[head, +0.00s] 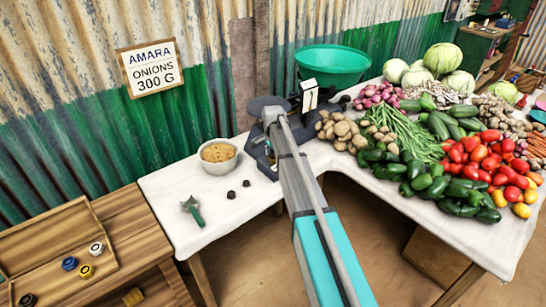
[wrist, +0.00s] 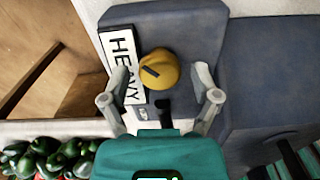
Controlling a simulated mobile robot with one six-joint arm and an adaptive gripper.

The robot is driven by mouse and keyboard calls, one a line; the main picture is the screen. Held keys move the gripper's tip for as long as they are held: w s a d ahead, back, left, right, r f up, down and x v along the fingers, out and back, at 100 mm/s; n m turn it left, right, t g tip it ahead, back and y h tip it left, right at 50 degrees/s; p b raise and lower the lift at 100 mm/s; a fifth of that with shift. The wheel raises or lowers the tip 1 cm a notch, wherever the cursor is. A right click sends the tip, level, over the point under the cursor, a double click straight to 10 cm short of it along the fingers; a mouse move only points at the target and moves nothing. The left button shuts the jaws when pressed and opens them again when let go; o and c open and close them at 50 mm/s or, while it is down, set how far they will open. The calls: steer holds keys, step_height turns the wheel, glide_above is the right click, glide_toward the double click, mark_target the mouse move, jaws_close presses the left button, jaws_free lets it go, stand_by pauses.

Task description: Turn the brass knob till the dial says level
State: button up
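The brass knob (wrist: 158,72), with a black mark on its face, sits on the dark blue-grey body of the balance (wrist: 185,25) in the wrist view. A white plate reading "HEAVY" (wrist: 121,65) lies to its left. My gripper (wrist: 162,70) is open, with one finger on each side of the knob and visible gaps between. In the head view the balance (head: 262,152) stands on the white-topped table, carrying a green pan (head: 332,60). A small white card with a dark mark (head: 309,96) shows below the pan; I cannot read it. My arm hides the knob there.
A bowl of yellow grain (head: 217,158), two small dark weights and a green-handled scoop (head: 194,211) are left of the balance. Vegetables (head: 440,150) crowd the table's right side. A wooden tray (head: 60,252) holds several small pieces. A sign (head: 150,68) reads "AMARA ONIONS 300 G".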

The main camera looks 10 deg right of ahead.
steer(key=c, duration=0.8)
steer(key=shift+c, duration=0.2)
steer(key=shift+n, duration=0.4)
steer(key=n, duration=0.4)
steer(key=shift+n, duration=1.9)
steer(key=o, duration=1.2)
steer(key=shift+c, duration=0.2)
